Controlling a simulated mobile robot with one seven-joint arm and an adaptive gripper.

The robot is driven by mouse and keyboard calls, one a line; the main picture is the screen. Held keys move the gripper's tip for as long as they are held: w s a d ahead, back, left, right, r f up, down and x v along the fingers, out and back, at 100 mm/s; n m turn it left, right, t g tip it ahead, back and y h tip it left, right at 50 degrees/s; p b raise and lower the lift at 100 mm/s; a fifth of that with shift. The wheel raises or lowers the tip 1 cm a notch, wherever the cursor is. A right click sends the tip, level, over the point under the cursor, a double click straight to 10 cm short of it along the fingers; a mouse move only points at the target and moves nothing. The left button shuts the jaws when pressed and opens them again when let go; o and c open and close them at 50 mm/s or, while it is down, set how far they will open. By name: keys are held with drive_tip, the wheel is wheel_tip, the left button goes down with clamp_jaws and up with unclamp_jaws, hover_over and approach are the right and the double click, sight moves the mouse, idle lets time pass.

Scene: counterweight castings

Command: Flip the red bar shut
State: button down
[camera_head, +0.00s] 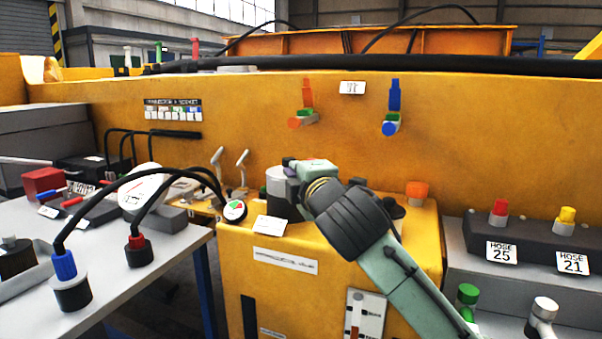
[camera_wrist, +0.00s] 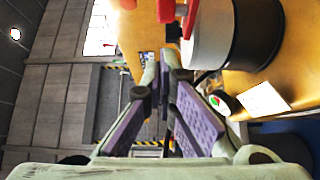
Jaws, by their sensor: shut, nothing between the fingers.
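I cannot tell for certain which red part is the red bar. A red bar-like piece (camera_wrist: 264,8) lies at the top edge of the wrist view, beside the grey-and-black cylinder (camera_wrist: 225,42), partly out of frame. In the head view a small red bar (camera_head: 72,201) lies on a dark block on the left table, beside a blue one (camera_head: 47,195). My gripper (camera_head: 289,163) is above the yellow cabinet, next to the grey-topped cylinder (camera_head: 279,181). In the wrist view its fingers (camera_wrist: 163,72) meet at the tips, shut and empty, apart from the red piece.
The yellow cabinet (camera_head: 285,285) carries a gauge (camera_head: 234,210), a white card (camera_head: 270,224) and two upright levers (camera_head: 243,158). Black cables (camera_head: 140,175) arch over the left table (camera_head: 115,290). Hose fittings (camera_head: 500,208) stand at the right. The yellow wall (camera_head: 240,110) closes off the back.

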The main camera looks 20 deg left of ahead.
drive_tip(key=shift+w+d, duration=0.15)
drive_tip(key=shift+w, duration=0.5)
drive_tip(key=shift+w+d, duration=0.15)
drive_tip(key=shift+w, duration=0.5)
drive_tip(key=shift+w+a+r+p, duration=0.15)
drive_tip(key=shift+w+p, duration=0.25)
drive_tip(key=shift+w, duration=0.25)
